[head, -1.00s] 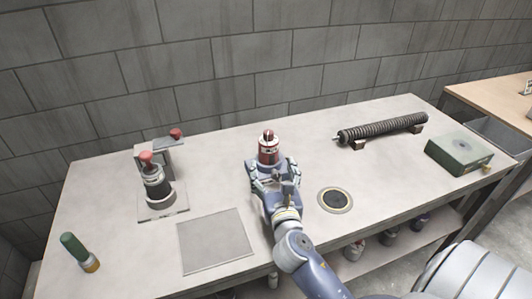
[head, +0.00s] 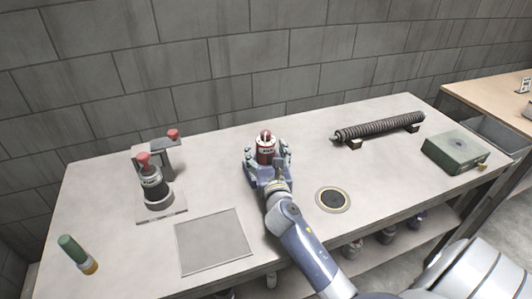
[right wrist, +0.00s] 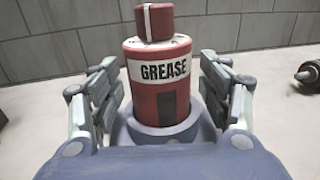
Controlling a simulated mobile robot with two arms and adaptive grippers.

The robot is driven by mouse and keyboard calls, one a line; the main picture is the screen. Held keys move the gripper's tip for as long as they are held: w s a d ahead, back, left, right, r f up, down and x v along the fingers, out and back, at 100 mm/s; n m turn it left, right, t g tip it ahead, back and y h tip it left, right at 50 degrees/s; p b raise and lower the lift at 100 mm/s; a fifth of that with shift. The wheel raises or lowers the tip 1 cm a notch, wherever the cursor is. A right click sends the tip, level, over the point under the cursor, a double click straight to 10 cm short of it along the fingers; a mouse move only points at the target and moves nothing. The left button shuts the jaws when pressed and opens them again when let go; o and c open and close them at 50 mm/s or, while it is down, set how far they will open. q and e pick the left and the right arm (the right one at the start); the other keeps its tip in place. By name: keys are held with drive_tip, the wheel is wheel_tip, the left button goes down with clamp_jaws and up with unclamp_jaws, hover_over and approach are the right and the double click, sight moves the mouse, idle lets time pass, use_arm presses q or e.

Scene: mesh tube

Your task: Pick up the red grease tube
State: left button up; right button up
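The red grease tube (head: 266,152) stands upright near the middle of the table. It has a red cap and a pale band reading GREASE, clear in the right wrist view (right wrist: 163,85). My right gripper (head: 267,155) is around it, with one finger on each side. In the right wrist view the fingers (right wrist: 163,92) look open, with narrow gaps to the tube. The tube's lower end is hidden behind the gripper body. My left gripper is not in view.
A press-like fixture with red knobs (head: 150,180) stands left. A flat grey plate (head: 213,241) and a green-capped tube (head: 76,252) lie in front. A round dark inset (head: 333,200), a ribbed roller (head: 378,128) and a green box (head: 455,152) are right.

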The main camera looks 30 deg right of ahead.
drive_tip(key=c, duration=1.1)
drive_tip(key=shift+c, duration=0.2)
drive_tip(key=shift+r, duration=0.1)
